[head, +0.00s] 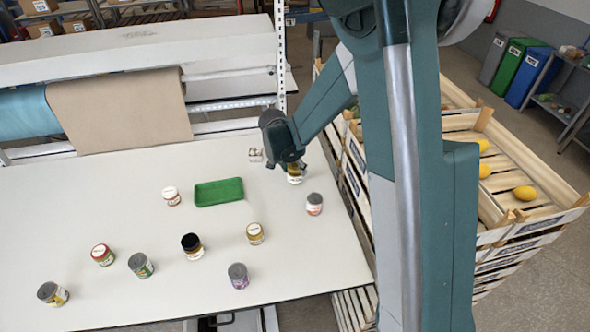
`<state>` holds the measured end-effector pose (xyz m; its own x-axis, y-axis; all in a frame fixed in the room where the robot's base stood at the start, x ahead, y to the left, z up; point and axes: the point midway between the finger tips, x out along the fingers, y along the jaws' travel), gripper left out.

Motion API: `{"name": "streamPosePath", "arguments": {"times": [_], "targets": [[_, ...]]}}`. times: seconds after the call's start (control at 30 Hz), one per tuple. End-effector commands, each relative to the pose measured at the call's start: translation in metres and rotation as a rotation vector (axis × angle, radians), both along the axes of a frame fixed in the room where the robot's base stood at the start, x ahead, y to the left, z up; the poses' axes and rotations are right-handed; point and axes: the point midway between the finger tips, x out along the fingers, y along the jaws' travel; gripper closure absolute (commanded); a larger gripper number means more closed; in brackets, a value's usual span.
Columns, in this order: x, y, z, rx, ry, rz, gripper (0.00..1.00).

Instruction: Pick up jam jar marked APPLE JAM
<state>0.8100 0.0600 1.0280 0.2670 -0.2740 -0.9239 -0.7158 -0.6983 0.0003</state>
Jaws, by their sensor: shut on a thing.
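My gripper (291,164) is at the right part of the white table. It is shut on a jar (294,179) with a white label and yellowish contents. The gripper hides the top of this jar. Its label is too small to read, so I cannot tell whether it says APPLE JAM. I cannot tell whether the jar touches the table. A jar with a grey lid and orange-red label (314,204) stands just right of and nearer than the held jar. A jar with a pale lid and yellow contents (255,234) stands in front, to the left.
A green tray (219,192) lies left of my gripper. Several other jars stand on the white table (110,205), including a black-lidded one (192,246) and a red-lidded one (103,255). Wooden crates (508,185) stand beyond the right edge.

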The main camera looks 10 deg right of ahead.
Motion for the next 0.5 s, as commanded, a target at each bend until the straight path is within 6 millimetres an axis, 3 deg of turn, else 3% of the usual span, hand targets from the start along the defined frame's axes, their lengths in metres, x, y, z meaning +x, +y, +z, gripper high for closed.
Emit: {"name": "streamPosePath", "arguments": {"times": [0.27, 0.5], "targets": [[0.000, 0.000, 0.018, 0.000, 0.000, 0.000, 0.80], [-0.001, 0.000, 0.047, 0.000, 0.000, 0.000, 0.80]]}}
